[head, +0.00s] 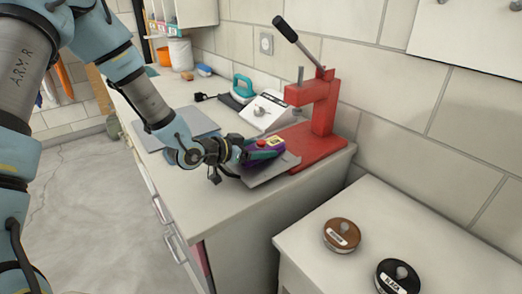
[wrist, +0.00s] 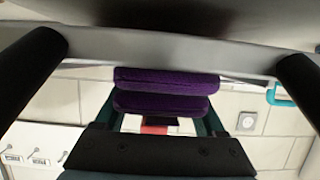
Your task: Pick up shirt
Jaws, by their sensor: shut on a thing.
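A small purple folded cloth, seemingly the shirt (head: 258,157), is at the end of my arm in the head view, just in front of the red press. The wrist view shows it as two stacked purple fabric layers (wrist: 165,82) between teal fingers. My gripper (head: 250,153) is shut on it, with a finger at either side. A grey flat plate (head: 274,172) shows just below the cloth. Whether the cloth touches that plate cannot be told. Part of the cloth is hidden by my gripper.
The red lever press (head: 323,115) stands close behind my gripper. A white device (head: 265,110) and a teal-handled iron (head: 242,88) are farther back. Another grey flat sheet (head: 178,133) lies left. Two round tins, brown (head: 341,234) and black (head: 397,277), stand on the right counter.

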